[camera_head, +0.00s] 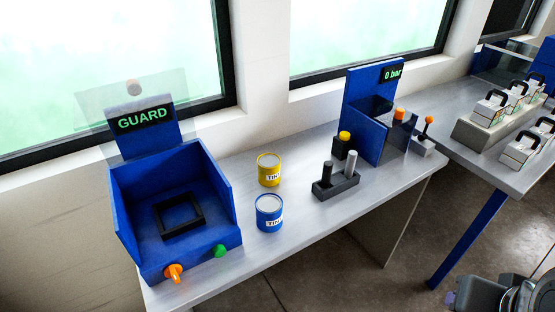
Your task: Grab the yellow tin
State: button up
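Grey parts of my arm show at the bottom right corner, far from the tins and cut off by the frame. My gripper's fingers cannot be made out.
The blue guard box (222,178) with a green button (220,251) and orange knob (173,273) stands left. A dark rack (335,187) with upright pegs stands right, before a blue "0 bar" panel (361,84). Another bench at right holds several handled boxes. Bench around the tins is clear.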

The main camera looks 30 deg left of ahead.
aim_at(269, 164)
jog(key=z, duration=0.05)
jog(key=i, duration=1.55)
jog(key=u, duration=3.85)
